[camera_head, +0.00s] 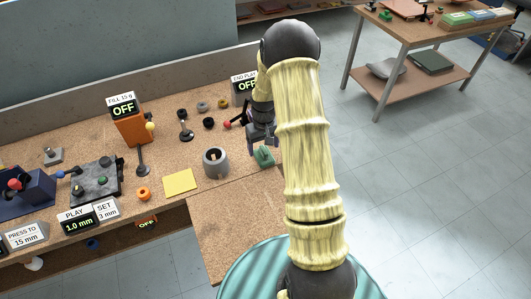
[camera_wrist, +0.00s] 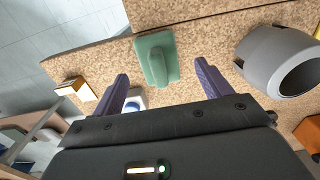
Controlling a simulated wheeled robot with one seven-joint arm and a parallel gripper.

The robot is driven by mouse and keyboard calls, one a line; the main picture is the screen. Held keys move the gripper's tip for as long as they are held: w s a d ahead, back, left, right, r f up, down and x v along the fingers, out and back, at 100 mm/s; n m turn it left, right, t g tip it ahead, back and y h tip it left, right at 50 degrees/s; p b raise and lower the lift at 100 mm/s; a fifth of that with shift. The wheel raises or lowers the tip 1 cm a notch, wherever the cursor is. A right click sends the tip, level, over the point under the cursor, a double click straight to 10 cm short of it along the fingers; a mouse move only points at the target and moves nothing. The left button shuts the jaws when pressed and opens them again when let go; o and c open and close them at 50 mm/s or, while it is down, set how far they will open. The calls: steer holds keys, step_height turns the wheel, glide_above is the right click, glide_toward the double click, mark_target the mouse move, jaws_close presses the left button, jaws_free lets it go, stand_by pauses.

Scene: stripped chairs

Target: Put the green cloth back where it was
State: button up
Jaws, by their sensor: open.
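A small green piece (camera_head: 264,156) lies on the workbench under my gripper. A flat green stack (camera_head: 458,19) lies on the far table.
A grey hollow cup (camera_head: 216,162) stands just left of the green piece, close to my gripper. A yellow square (camera_head: 180,182) lies on the bench (camera_head: 235,215). An orange stand (camera_head: 131,127) and labelled displays (camera_head: 92,217) are further left. Floor is clear at right.

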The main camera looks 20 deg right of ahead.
mark_target(264, 151)
steer(key=r, duration=0.6)
steer(key=shift+d+r+b, duration=0.25)
steer(key=shift+r+b, duration=0.1)
steer(key=s+a+r+t, duration=0.1)
steer(key=s+a+r, duration=0.4)
steer(key=s, duration=0.4)
steer(key=s+a+r+t, duration=0.1)
steer(key=s+a+r, duration=0.4)
steer(key=s, duration=0.5)
steer(key=shift+s+a+t, duration=0.25)
steer(key=shift+a+t, duration=0.15)
steer(key=shift+a, duration=0.15)
